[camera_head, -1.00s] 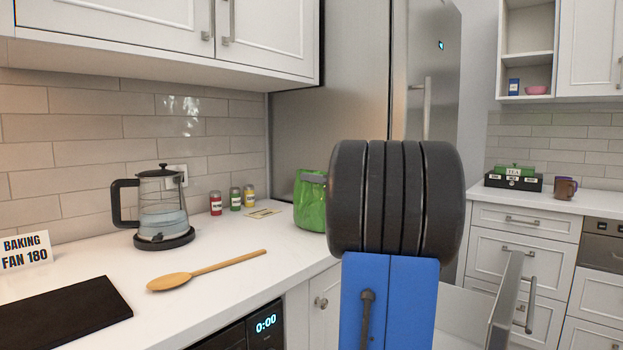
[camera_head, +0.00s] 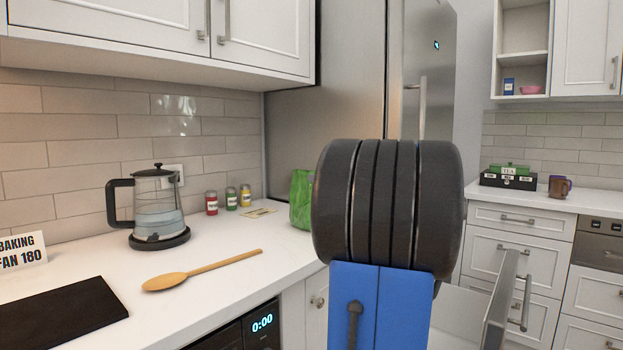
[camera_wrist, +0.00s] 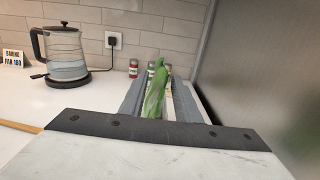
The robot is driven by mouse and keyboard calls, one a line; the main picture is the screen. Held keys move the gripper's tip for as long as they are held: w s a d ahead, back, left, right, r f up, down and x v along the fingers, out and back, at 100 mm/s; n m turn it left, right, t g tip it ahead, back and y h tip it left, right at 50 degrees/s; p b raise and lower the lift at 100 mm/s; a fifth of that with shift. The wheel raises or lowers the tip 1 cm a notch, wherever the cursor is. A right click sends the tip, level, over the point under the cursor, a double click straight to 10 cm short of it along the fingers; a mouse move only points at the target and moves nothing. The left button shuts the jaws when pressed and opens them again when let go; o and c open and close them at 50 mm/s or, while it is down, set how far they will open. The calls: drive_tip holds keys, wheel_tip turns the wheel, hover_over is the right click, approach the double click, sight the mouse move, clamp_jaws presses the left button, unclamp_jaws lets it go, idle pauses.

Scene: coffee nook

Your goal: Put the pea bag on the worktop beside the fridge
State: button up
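The green pea bag (camera_head: 301,200) stands upright on the white worktop (camera_head: 225,262), close beside the steel fridge (camera_head: 340,120). My arm hides its right part in the head view. In the wrist view the pea bag (camera_wrist: 156,92) shows between the two fingers of my gripper (camera_wrist: 158,98). The fingers look apart, with a gap beside the bag on the right, so my gripper appears open around it. The head view hides the fingers behind my wrist. The fridge side (camera_wrist: 255,75) rises close to the right finger in the wrist view.
A glass kettle (camera_head: 158,210), spice jars (camera_head: 230,200), a card (camera_head: 259,213), a wooden spoon (camera_head: 200,271) and a dark board (camera_head: 62,312) are on the worktop. A panel with a handle (camera_head: 525,303) stands open at lower right.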

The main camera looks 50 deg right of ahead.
drive_tip(key=s, duration=0.6)
drive_tip(key=shift+s+d, duration=0.2)
drive_tip(key=shift+d, duration=0.05)
idle(0.3)
